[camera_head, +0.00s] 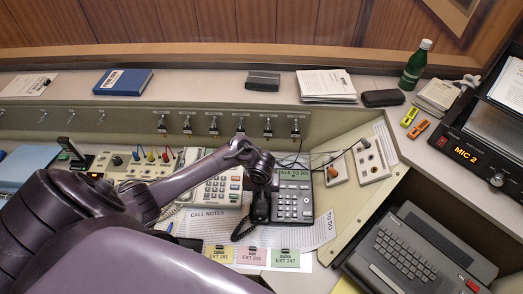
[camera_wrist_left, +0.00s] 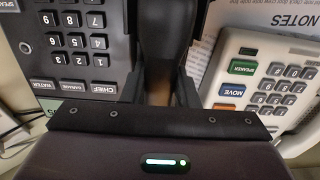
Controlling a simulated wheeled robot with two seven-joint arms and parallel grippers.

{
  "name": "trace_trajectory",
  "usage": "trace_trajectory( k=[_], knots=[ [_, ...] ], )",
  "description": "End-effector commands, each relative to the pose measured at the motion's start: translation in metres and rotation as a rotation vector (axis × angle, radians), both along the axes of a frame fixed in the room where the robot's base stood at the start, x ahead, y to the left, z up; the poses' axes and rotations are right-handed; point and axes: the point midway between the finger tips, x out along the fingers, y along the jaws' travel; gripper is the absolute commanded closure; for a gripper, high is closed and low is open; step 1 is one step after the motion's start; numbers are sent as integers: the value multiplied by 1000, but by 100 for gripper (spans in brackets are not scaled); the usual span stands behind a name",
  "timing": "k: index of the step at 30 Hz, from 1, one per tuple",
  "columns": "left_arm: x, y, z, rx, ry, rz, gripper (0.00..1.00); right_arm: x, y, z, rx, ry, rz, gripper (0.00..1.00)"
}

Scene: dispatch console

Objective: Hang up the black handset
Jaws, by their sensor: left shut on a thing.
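The black handset (camera_head: 260,208) stands lengthwise along the left side of the dark desk phone (camera_head: 291,203), with its coiled cord at its lower end. My left gripper (camera_head: 262,178) is above the handset's upper part and partly hides it. In the left wrist view the handset (camera_wrist_left: 165,40) runs between the two fingers of my left gripper (camera_wrist_left: 161,88), which are shut on it. The dark phone's keypad (camera_wrist_left: 82,38) is just beside it. Whether the handset touches its cradle I cannot tell. My right gripper is not in view.
A cream phone (camera_head: 220,188) is close on the left, also in the left wrist view (camera_wrist_left: 265,85). Paper sheets and coloured EXT cards (camera_head: 250,255) lie in front. A grey keyboard unit (camera_head: 405,255) is at right. A panel of switches (camera_head: 215,128) rises behind.

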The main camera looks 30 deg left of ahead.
Motion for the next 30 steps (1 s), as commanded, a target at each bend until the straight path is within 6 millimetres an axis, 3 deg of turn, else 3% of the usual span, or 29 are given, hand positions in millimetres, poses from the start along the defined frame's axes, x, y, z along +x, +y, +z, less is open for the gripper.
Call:
trace_trajectory(
  k=[21,22,27,30],
  knots=[
    [1,1,-7,0,0,1,100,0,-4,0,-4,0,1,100],
    [1,1,-6,0,0,0,69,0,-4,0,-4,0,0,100],
    [1,0,-6,-2,-1,0,48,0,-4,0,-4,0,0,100],
    [2,-1,-6,-4,-3,-1,48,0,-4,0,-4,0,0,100]
  ],
)
